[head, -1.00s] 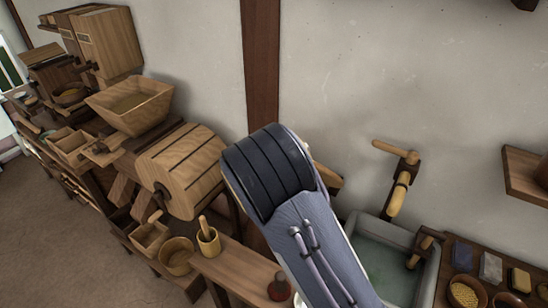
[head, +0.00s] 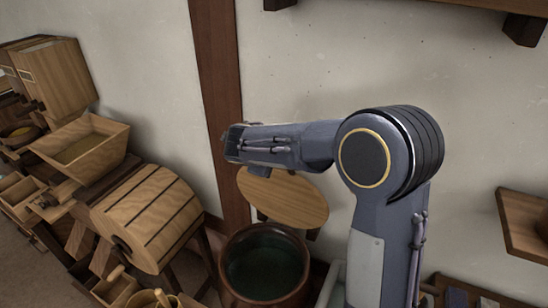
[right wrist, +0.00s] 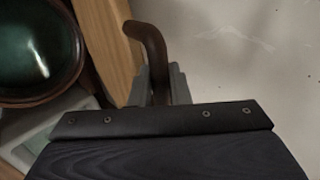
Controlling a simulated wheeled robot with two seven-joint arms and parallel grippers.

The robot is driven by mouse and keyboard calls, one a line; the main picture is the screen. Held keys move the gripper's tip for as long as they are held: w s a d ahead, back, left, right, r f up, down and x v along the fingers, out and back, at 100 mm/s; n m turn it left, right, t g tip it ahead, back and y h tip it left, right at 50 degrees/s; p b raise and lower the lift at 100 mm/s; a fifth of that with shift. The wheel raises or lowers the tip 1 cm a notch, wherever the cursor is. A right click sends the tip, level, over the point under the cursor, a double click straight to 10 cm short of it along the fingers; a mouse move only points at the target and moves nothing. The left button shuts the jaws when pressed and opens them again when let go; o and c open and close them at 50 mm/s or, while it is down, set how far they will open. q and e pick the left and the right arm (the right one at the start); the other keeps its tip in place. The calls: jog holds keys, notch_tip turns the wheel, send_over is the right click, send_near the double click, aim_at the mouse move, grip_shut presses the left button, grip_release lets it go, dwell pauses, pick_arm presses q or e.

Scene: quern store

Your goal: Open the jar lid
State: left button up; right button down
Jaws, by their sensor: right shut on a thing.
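A large brown jar (head: 230,292) stands at the lower middle of the head view, its mouth open and its inside dark green. Its round, light wooden lid (head: 283,197) is off the mouth, tilted up behind and above the far rim. In the right wrist view the lid (right wrist: 115,45) shows nearly edge-on, with the jar's dark mouth (right wrist: 38,45) to its left. My right gripper (right wrist: 158,88) is shut on the lid's curved dark brown handle (right wrist: 151,40). In the head view my right forearm hides the handle and gripper. My left gripper is not in view.
A wooden drum (head: 150,215) on a stand and a wooden hopper (head: 85,150) are left of the jar. A dark post (head: 220,90) and pale wall (head: 400,60) are behind. A wooden wall shelf (head: 522,220) is at the right.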

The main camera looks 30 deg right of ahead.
jog(key=shift+s+f, duration=0.1)
jog(key=shift+f, duration=0.2)
jog(key=c, duration=1.4)
grip_release()
jog(key=shift+d, duration=0.1)
jog(key=v, duration=0.8)
jog(key=shift+r, duration=0.15)
